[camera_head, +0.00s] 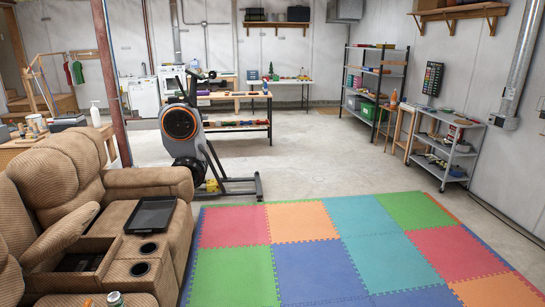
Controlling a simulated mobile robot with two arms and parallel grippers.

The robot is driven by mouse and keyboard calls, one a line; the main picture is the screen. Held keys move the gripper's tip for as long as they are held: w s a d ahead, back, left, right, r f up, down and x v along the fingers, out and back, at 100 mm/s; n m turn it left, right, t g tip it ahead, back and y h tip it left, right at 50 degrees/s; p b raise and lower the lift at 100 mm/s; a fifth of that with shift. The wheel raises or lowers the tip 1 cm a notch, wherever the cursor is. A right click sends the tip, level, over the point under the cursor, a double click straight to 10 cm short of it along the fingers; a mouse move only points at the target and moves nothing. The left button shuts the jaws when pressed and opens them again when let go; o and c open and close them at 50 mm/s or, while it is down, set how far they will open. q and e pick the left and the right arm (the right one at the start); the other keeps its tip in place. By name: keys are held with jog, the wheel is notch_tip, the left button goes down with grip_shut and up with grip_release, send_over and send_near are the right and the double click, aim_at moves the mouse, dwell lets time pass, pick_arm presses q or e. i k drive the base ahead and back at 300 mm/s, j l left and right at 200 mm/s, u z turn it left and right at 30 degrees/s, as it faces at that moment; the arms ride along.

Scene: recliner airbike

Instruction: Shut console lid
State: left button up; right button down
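A brown corduroy recliner sofa (60,180) fills the lower left. Its console (105,247) has an open storage compartment (80,258) with a dark inside. A padded brown panel, which appears to be the console lid (60,235), stands tilted up behind the compartment. Two black cup holders (148,248) sit in the console to the right of the compartment. Neither of my grippers is in view.
A black tray (150,215) lies on the seat beside the console. A can (115,298) stands at the bottom edge. An exercise bike (183,125) stands behind the sofa. The coloured foam mat (310,265) to the right is clear.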

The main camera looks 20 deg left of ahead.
aim_at(64, 233)
jog(key=i+j+u, duration=0.15)
jog(key=i+u, duration=0.25)
jog(key=i+l+u, duration=0.1)
jog(key=i+u, duration=0.25)
jog(key=i, duration=0.3)
jog(key=i+l+u, duration=0.15)
jog(key=i+u, duration=0.25)
jog(key=i+l+u, duration=0.35)
jog(key=i, duration=0.25)
